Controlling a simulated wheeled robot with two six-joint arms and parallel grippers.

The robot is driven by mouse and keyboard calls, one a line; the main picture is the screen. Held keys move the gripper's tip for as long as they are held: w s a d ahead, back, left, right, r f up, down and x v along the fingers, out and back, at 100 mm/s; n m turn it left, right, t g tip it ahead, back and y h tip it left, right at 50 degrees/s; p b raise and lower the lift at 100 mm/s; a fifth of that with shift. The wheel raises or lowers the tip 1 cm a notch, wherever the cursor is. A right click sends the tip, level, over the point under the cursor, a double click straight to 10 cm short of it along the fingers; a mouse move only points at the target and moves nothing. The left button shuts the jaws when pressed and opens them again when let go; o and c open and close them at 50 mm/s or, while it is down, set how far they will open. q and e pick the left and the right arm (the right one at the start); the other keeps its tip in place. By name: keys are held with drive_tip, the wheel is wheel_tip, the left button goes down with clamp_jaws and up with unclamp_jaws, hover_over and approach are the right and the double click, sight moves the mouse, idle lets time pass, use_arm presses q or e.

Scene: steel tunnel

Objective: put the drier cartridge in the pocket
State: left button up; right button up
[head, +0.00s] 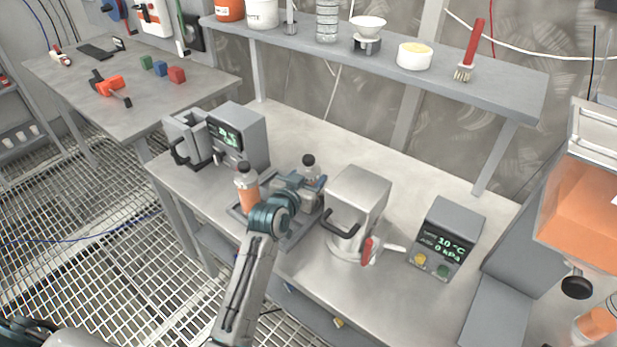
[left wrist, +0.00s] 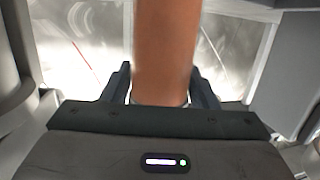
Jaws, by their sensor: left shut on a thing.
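My left gripper (head: 309,185) is above the middle of the steel bench and shut on the drier cartridge. In the left wrist view the cartridge is an orange-brown cylinder (left wrist: 165,45) between the two dark fingers. In the head view a clear top with a black cap (head: 308,161) shows at the fingers; the gripper hides the lower part. A similar orange cartridge with a black cap (head: 247,190) stands upright to the left of my wrist. A grey tray (head: 300,236) lies beneath the gripper, partly hidden by my arm. I cannot make out the pocket's opening.
A grey box with a display (head: 238,137) stands behind left. A steel pot-like device with a black handle (head: 357,205) stands close right, then a readout box (head: 447,237). A shelf (head: 400,70) runs along the back. The bench between shelf and devices is clear.

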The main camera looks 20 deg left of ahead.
use_arm(q)
drive_tip(key=shift+f, duration=0.1)
drive_tip(key=o, duration=1.2)
drive_tip(key=b+v, duration=0.1)
drive_tip(key=v, duration=1.1)
drive_tip(key=shift+b, duration=0.3)
